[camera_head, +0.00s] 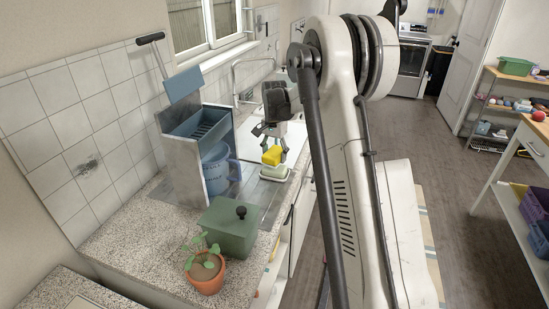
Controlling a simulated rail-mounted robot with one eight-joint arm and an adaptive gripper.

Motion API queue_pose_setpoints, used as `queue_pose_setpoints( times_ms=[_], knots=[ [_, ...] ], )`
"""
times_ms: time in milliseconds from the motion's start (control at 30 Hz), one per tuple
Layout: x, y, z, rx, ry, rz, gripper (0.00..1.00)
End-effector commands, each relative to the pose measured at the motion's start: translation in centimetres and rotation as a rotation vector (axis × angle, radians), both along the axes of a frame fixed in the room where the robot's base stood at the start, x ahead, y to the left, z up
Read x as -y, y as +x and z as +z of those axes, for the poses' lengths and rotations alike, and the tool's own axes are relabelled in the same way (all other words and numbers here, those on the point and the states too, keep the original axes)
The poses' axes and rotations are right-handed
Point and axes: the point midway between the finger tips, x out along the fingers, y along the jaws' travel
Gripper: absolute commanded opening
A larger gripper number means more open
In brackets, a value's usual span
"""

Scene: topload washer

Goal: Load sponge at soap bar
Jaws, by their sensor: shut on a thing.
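A yellow sponge (272,155) is in the middle of the view, at the counter's sink side. My gripper (274,143) is just above it, pointing down, with its fingers closed on it. Directly below the sponge is a small pale dish-like thing (274,172) with a greenish rim. The sponge is over it or touching it; I cannot tell which. I cannot make out a separate soap bar; the sponge may hide it.
A green lidded box (228,230) and a potted plant (205,270) stand nearer on the speckled counter (150,235). A faucet (245,68) rises behind the gripper.

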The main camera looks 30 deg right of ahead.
Motion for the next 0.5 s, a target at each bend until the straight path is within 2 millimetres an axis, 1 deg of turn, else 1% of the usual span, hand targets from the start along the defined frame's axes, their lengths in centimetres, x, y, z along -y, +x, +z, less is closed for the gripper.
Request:
queue_pose_setpoints(
  times_ms=[33,500],
  knots=[
    [0.0,0.0,0.5,0.000,0.000,0.000,0.27],
    [0.0,0.0,3.7,0.000,0.000,0.000,0.27]
  ],
)
